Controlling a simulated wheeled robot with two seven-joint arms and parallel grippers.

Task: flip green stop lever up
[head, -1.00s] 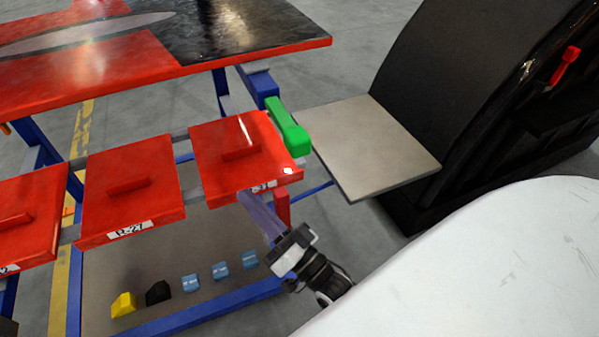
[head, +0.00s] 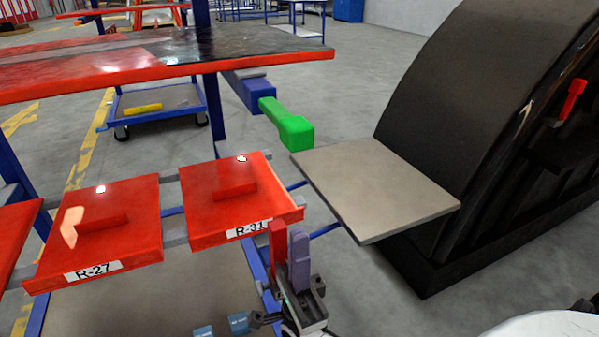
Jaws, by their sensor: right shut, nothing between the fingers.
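The green stop lever (head: 289,126) sticks out from a blue block (head: 257,92) under the edge of the red and black tabletop. It slopes down toward me and to the right, its thick end lowest in the picture. My right gripper (head: 289,238) is in the lower middle, beside the front right corner of the R-31 red plate. Its red and purple fingers point up and are shut with nothing held. It is below the lever in the picture and clearly apart from it. My left gripper is not in view.
Red plates with raised bars, R-31 (head: 272,211) and R-27 (head: 150,245), lie on a blue-legged rack. A flat grey-beige panel (head: 375,190) juts out right of the lever, against a black curved body (head: 440,110). Blue blocks (head: 239,323) sit below. Floor shows behind the lever.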

